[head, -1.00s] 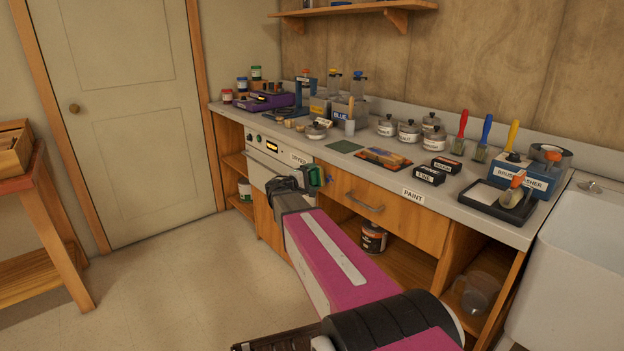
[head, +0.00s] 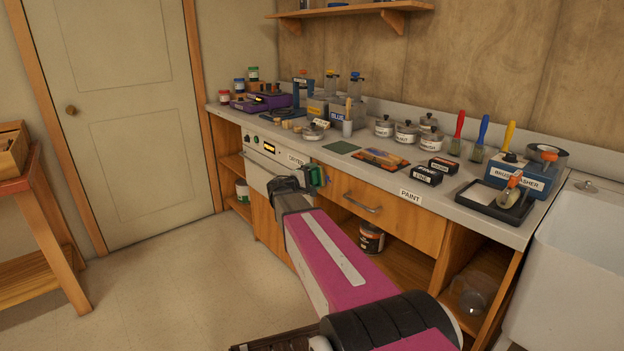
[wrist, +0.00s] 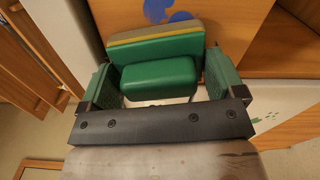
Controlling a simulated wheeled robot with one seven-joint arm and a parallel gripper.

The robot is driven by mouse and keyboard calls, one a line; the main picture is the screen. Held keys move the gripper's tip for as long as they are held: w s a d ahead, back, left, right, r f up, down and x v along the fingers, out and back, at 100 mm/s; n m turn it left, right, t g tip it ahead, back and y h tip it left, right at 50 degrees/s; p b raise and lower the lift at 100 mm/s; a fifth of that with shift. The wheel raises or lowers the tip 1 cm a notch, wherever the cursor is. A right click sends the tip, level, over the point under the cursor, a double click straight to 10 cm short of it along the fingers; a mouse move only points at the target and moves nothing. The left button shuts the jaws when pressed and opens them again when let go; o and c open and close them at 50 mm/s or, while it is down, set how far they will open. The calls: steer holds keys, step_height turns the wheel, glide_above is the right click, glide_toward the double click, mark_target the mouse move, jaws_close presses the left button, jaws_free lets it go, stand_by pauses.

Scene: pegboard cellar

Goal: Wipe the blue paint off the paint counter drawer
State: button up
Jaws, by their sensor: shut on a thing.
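The paint counter drawer (head: 395,214) is an orange-brown wooden front with a metal handle (head: 363,203), below a PAINT label. Blue paint (wrist: 168,10) shows as rounded blotches on orange wood at the top edge of the wrist view; I cannot make it out in the head view. My gripper (head: 314,177) is at the left end of the drawer, near the dryer. In the wrist view my gripper (wrist: 160,75) has green fingers shut on a green block with yellow and grey layers (wrist: 155,48), which looks like a sponge. The block is just below the blotches; contact is unclear.
The dryer (head: 264,160) is left of the drawer. The counter (head: 310,143) above carries jars, brushes, boxes and a black tray (head: 494,199). A paint can (head: 371,238) stands in the open shelf below. The floor (head: 170,275) at left is clear.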

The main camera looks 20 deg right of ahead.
mark_target(328, 178)
steer(key=shift+s+d, duration=0.35)
steer(key=shift+s, duration=0.55)
steer(key=shift+s+d, duration=0.3)
steer(key=shift+s, duration=0.55)
steer(key=shift+s+d, duration=0.45)
steer(key=shift+s, duration=0.4)
steer(key=shift+s+d, duration=0.45)
steer(key=shift+s, duration=0.4)
steer(key=shift+w, duration=0.15)
steer(key=shift+w+a, duration=0.25)
steer(key=shift+w, duration=0.35)
steer(key=shift+w+a, duration=0.2)
steer(key=shift+w, duration=0.35)
steer(key=shift+w+a, duration=0.35)
steer(key=shift+w, duration=0.4)
steer(key=shift+w+a, duration=0.4)
steer(key=shift+w, duration=0.3)
steer(key=shift+w+a, duration=0.35)
steer(key=shift+w, duration=0.4)
steer(key=shift+s+a, duration=0.1)
